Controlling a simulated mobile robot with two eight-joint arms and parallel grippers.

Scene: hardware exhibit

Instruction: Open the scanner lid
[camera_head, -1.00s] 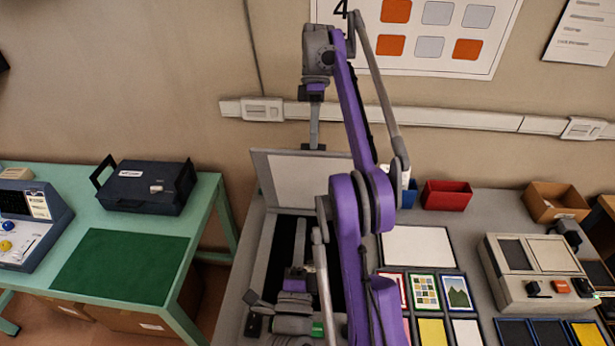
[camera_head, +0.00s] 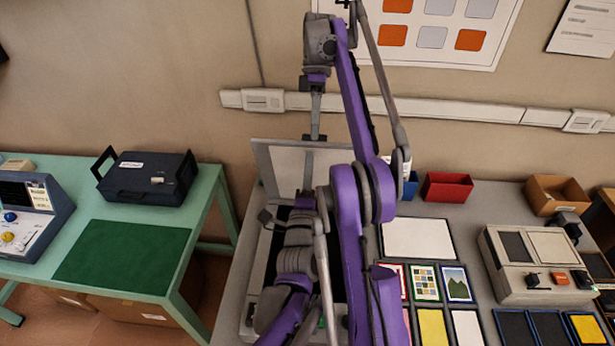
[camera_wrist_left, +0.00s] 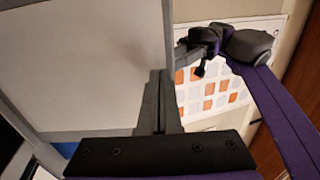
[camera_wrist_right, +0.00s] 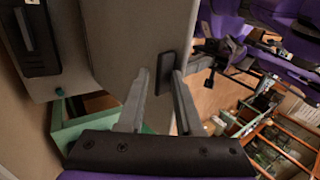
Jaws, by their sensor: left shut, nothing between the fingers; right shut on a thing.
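The scanner (camera_head: 258,275) is a grey box with a dark bed at the front left of the grey table, partly hidden by my arms. Its pale lid (camera_head: 277,165) stands raised at the back; its flat face fills the left of the left wrist view (camera_wrist_left: 80,65). My right gripper (camera_head: 315,132) comes down at the lid's top edge; in the right wrist view (camera_wrist_right: 162,75) its fingers straddle a dark tab (camera_wrist_right: 167,66) on the lid. My left gripper (camera_head: 308,168) is shut and empty in front of the lid's inner face, its fingers (camera_wrist_left: 158,78) together beside the lid.
Framed cards (camera_head: 425,283) and a white panel (camera_head: 417,238) lie right of the scanner. A red bin (camera_head: 447,187) and a cardboard box (camera_head: 557,195) stand behind, a beige device (camera_head: 540,265) at right. A green table (camera_head: 205,200) with a dark case (camera_head: 147,179) stands left.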

